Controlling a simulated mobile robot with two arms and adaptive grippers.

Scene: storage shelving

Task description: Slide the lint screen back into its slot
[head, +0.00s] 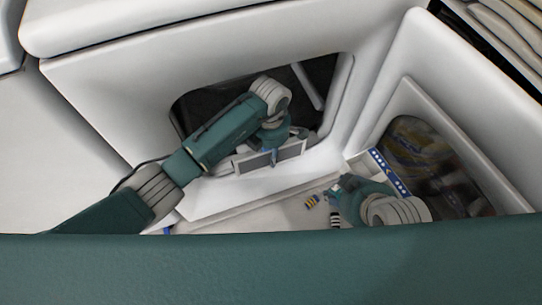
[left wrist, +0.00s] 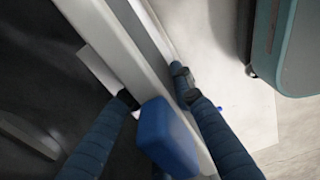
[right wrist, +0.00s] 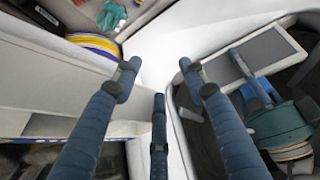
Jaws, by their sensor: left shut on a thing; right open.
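The lint screen (head: 257,162) is a flat grey mesh panel in a pale frame, in front of the dark machine opening in the head view. My left gripper (head: 272,156) is shut on its frame; in the left wrist view (left wrist: 155,85) the blue fingers lie on both sides of a pale bar. The screen also shows at the upper right of the right wrist view (right wrist: 268,52), with a left finger across it. My right gripper (head: 322,207) is open and empty, to the right of and nearer than the screen. I cannot make out the slot.
The white machine (head: 120,85) surrounds the dark opening (head: 195,108). A second opening with dim contents (head: 430,160) is at the right. A blue-dotted strip (head: 388,172) lies beside my right arm. A yellow-and-blue round item (right wrist: 95,44) shows in the right wrist view.

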